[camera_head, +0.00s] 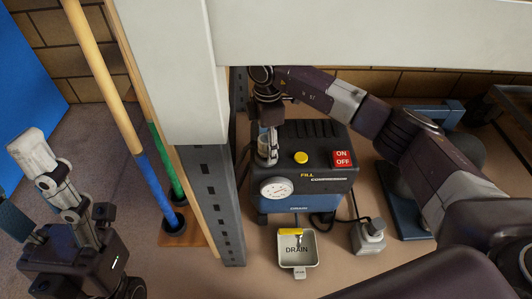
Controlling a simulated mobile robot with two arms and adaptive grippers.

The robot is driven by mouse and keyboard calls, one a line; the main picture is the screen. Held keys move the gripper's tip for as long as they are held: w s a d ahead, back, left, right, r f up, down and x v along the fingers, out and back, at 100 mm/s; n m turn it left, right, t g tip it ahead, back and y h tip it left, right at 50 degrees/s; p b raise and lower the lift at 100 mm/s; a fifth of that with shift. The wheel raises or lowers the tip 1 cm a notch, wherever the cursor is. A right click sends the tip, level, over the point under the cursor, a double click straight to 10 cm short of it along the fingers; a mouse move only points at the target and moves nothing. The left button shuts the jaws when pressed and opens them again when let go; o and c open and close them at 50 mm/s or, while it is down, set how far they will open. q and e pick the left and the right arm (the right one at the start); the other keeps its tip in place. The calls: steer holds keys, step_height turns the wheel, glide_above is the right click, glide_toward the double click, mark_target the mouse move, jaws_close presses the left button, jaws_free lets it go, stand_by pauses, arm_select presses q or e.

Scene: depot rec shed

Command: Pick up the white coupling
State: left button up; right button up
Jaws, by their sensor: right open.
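A small pale, whitish cylinder (263,158), which looks like the white coupling, stands at the left top edge of the compressor (322,184). My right gripper (268,130) points down right over it, with its fingers around or just in front of its upper part. The gripper is open; its fingers partly hide the cylinder, and I cannot tell whether they touch it. My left gripper (48,172) is at the lower left, pointing up and away from the compressor; how far its fingers are apart is unclear.
A DRAIN tray (284,262) lies in front. A grey upright post (213,200) stands close left of the compressor. Poles (151,176) stand farther left.

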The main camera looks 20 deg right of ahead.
steer(key=shift+r, duration=0.1)
steer(key=shift+c, duration=0.6)
steer(key=c, duration=1.1)
steer(key=shift+c, duration=0.2)
